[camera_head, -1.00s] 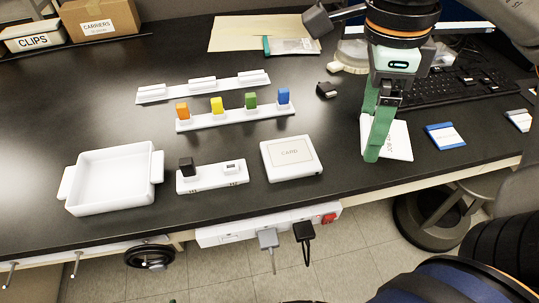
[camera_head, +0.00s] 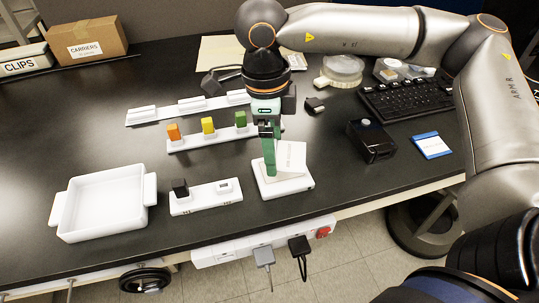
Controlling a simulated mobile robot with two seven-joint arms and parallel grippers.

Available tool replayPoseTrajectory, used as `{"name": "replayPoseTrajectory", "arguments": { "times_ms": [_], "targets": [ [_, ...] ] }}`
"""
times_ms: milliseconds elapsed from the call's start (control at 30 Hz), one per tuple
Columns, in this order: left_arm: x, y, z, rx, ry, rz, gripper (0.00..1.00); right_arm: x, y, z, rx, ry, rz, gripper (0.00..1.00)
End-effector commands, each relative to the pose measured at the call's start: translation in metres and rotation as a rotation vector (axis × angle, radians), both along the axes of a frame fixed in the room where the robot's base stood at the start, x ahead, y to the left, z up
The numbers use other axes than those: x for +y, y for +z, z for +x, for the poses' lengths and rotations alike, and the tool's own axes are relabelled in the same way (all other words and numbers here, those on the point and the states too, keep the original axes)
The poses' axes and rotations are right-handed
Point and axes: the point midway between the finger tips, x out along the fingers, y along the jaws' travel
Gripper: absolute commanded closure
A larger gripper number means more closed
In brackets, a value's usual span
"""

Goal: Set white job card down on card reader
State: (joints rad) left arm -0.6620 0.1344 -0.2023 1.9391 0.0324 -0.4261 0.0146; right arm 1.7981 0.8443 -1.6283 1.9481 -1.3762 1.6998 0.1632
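The card reader (camera_head: 298,187) is a flat white box near the table's front edge. My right gripper (camera_head: 270,170) has green fingers and is directly over it. It is shut on the left side of the white job card (camera_head: 292,156). The card looks tilted and covers much of the reader's top. I cannot tell whether its lower edge touches the reader. My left gripper is out of view.
A white port strip (camera_head: 206,197) with a black plug and a white tray (camera_head: 103,204) lie left of the reader. Behind is a rack (camera_head: 190,141) of coloured blocks. A black box (camera_head: 371,141) and a blue-edged card (camera_head: 431,145) lie to the right.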

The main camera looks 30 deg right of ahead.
Motion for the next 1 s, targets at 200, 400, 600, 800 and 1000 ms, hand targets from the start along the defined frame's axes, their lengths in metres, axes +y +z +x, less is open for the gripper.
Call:
{"name": "replayPoseTrajectory", "arguments": {
  "times_ms": [200,400,600,800,1000],
  "targets": [
    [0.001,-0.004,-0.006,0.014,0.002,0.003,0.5,0.004,-0.027,0.007,0.003,0.0,-0.002,0.59],
    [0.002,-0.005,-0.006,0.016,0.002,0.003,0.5,0.004,-0.041,0.007,-0.001,-0.001,0.0,0.59],
    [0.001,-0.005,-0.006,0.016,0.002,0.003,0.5,0.004,-0.041,0.007,-0.001,-0.002,0.001,0.59],
    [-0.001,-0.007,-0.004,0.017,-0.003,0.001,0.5,0.004,-0.044,0.007,-0.001,-0.002,0.001,0.02],
    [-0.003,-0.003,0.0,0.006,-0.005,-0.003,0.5,0.004,-0.044,0.007,-0.001,-0.002,0.001,0.0]
  ]
}}
